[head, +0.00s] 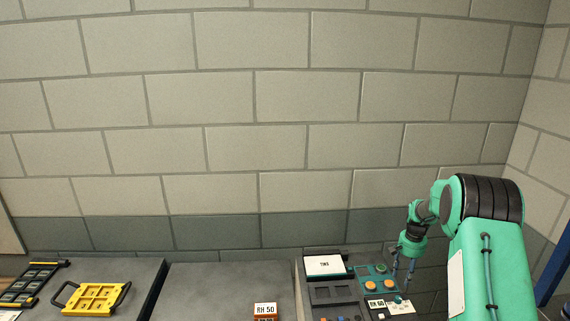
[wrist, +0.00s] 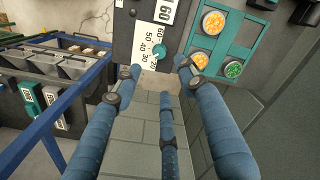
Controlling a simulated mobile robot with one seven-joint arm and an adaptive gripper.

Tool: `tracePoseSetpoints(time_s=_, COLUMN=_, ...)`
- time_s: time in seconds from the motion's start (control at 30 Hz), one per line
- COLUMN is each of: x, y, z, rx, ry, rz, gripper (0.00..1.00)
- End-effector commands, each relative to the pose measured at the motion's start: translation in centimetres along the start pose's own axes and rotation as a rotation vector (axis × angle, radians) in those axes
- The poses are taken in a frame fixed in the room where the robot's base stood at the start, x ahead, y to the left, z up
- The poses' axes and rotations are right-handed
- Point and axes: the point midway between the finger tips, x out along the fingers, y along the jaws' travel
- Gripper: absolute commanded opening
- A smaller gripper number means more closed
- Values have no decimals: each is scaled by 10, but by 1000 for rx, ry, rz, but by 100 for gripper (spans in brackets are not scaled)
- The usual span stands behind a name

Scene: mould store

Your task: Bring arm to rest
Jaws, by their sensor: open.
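My green arm (head: 487,262) rises at the right of the head view and bends down to the left. My gripper (head: 402,284) hangs fingers down at the control panel (head: 330,291). In the wrist view my gripper (wrist: 157,70) has its blue fingers spread apart, with nothing between them. A teal knob (wrist: 160,51) on a white scale marked with numbers lies just beyond the fingertips. I cannot tell whether any finger touches the panel.
Orange and green buttons sit on a teal plate (wrist: 190,43) beside the scale. A yellow frame with black handles (head: 93,298) and a black rack (head: 32,283) lie on the left worktop. A sign reading RH 50 (head: 265,308) stands left of the panel. A block wall is behind.

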Motion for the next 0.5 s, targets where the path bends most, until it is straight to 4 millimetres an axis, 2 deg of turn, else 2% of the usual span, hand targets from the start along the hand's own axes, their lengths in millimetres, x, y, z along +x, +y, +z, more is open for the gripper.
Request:
tracePoseSetpoints(time_s=0.27, x=-50, y=-18, z=23, rx=-40, ry=35, rz=-8, gripper=41)
tracePoseSetpoints(time_s=0.5, x=-109, y=-37, z=63, rx=-95, ry=76, rz=-18, gripper=41)
